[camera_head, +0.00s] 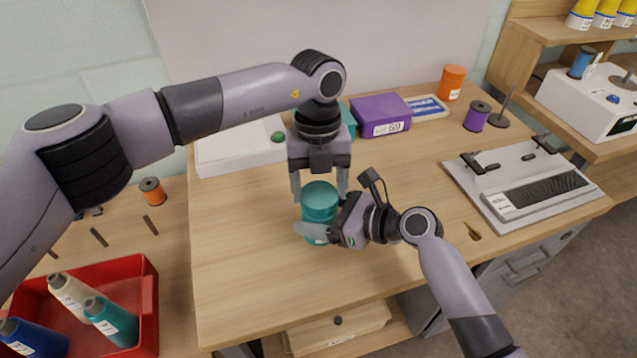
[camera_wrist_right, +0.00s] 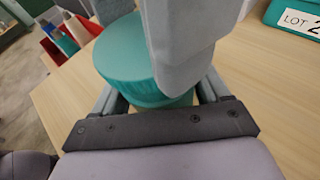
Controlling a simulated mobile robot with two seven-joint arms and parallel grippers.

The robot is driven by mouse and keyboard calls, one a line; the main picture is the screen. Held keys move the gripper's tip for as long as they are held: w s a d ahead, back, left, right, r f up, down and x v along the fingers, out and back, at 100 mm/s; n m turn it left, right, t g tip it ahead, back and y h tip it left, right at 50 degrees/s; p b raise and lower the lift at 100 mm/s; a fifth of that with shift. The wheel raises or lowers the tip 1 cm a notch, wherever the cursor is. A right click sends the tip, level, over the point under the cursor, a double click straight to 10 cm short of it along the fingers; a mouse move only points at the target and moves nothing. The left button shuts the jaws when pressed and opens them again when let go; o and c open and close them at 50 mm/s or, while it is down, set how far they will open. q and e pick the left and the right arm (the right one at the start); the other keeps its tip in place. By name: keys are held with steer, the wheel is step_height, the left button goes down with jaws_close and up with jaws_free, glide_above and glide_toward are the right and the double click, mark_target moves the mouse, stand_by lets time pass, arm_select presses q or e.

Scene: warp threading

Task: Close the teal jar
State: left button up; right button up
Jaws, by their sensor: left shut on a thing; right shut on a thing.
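The teal jar (camera_head: 316,240) stands on the wooden table with its ribbed teal lid (camera_head: 319,196) on top. My left gripper (camera_head: 319,192) points straight down from above, shut on the lid with a finger on either side. My right gripper (camera_head: 322,228) comes in from the right, shut on the jar's body below the lid. In the right wrist view the lid (camera_wrist_right: 122,52) shows over the body, and a grey finger of my left gripper covers its right side. I cannot tell how tightly the lid is seated.
A purple box (camera_head: 381,115), a white box (camera_head: 235,148) and an orange jar (camera_head: 452,82) stand at the back. A grey loom-like device (camera_head: 520,187) lies at the right. A red bin (camera_head: 146,300) with spools is at lower left. The table's front is clear.

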arm_select(q)
steer(key=shift+f, duration=0.3)
steer(key=shift+f, duration=0.3)
steer(key=shift+c, duration=0.8)
arm_select(e)
steer(key=shift+s+a+r, duration=0.1)
arm_select(q)
steer(key=o, duration=0.9)
arm_select(e)
jaws_close()
arm_select(q)
steer(key=shift+o, duration=1.4)
steer(key=shift+d, duration=0.1)
